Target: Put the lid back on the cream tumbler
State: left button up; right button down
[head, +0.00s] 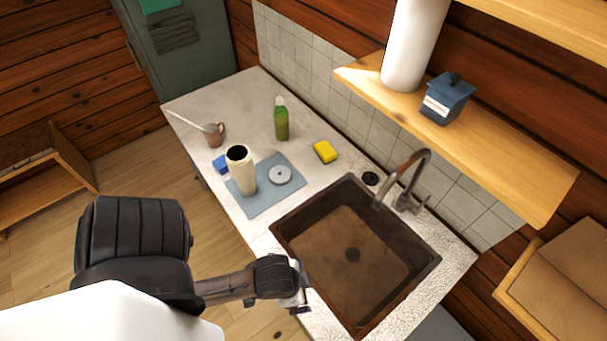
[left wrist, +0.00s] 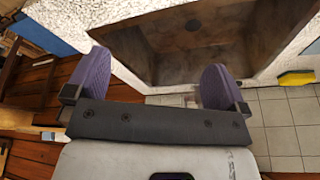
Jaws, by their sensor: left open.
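The cream tumbler (head: 241,176) stands upright, its dark open mouth showing, on a blue-grey mat (head: 262,208) on the counter in the head view. A round grey lid (head: 279,175) with a small knob lies flat on the same mat, just right of the tumbler and apart from it. My left gripper (head: 301,299) is at the near side of the sink, well away from both. In the left wrist view its purple fingers (left wrist: 156,84) are wide apart with nothing between them. Neither tumbler nor lid is clear in that view. My right gripper is not in view.
The brown sink (head: 385,234) with its tap (head: 405,178) lies right of the mat. A green bottle (head: 281,122), yellow sponge (head: 325,151), blue block (head: 220,164) and copper mug (head: 211,137) stand around the mat. A wooden shelf (head: 500,155) overhangs the back.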

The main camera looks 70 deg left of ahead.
pick_arm(q)
jog(key=shift+d+f, duration=0.1)
jog(key=shift+d, duration=0.1)
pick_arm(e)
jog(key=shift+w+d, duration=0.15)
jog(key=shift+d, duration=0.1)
